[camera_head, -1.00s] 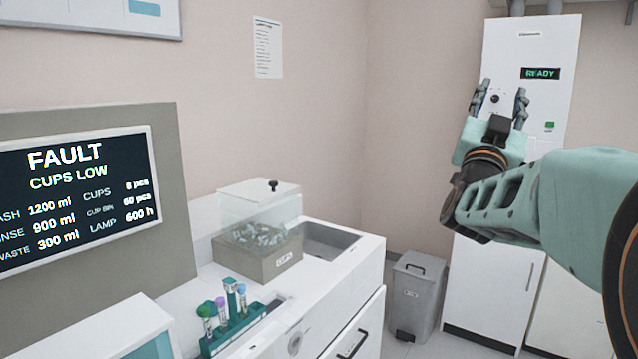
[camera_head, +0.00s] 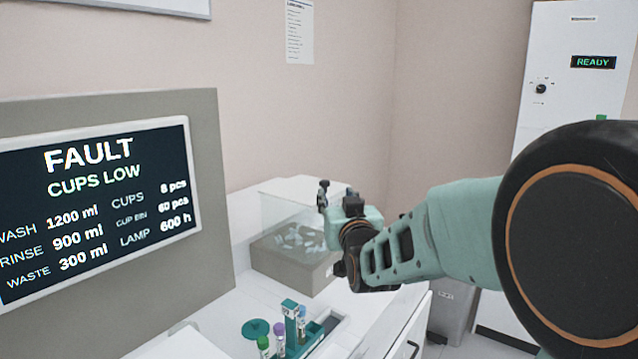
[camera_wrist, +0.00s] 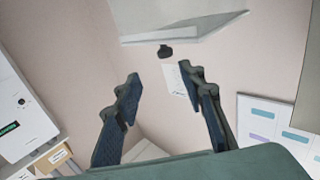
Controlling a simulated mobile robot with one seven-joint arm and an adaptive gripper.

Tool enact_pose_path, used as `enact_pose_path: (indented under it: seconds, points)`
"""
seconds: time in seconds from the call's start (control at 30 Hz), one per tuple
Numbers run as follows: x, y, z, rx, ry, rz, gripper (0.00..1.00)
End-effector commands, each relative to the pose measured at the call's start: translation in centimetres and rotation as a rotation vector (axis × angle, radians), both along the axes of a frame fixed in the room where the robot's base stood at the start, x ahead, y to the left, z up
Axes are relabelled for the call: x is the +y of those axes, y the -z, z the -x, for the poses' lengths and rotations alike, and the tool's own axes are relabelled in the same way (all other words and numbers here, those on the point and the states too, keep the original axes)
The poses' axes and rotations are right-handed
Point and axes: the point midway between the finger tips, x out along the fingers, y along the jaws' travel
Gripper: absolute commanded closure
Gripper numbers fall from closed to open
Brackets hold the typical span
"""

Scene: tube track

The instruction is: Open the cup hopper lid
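The cup hopper is a clear-walled box with a grey-brown base (camera_head: 292,262) and pale cups inside. Its lid (camera_head: 296,188) looks closed. In the wrist view the lid (camera_wrist: 190,27) appears at the top, upside down, with its black knob (camera_wrist: 165,52). My gripper (camera_head: 337,190) is at the hopper's upper right in the head view, partly covering it; I cannot tell the knob from the fingertips there. In the wrist view my gripper (camera_wrist: 158,72) is open and empty. The knob shows beyond the gap between the fingertips, seemingly untouched.
The screen (camera_head: 95,205) reading "FAULT CUPS LOW" stands at the left. A green tube rack (camera_head: 312,338) with capped tubes sits in front of the hopper. A grey bin (camera_head: 452,305) stands on the floor at the right. A white cabinet (camera_head: 560,90) reads "READY".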

Motion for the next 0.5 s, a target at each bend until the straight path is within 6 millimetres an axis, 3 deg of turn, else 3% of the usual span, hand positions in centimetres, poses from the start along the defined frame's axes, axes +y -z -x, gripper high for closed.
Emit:
enact_pose_path:
  seconds: [0.27,0.5]
  points:
    - [1.0,0.7,-1.1,0.016,-0.017,0.005,0.63]
    - [1.8,0.7,-4.8,0.017,-0.016,0.005,0.63]
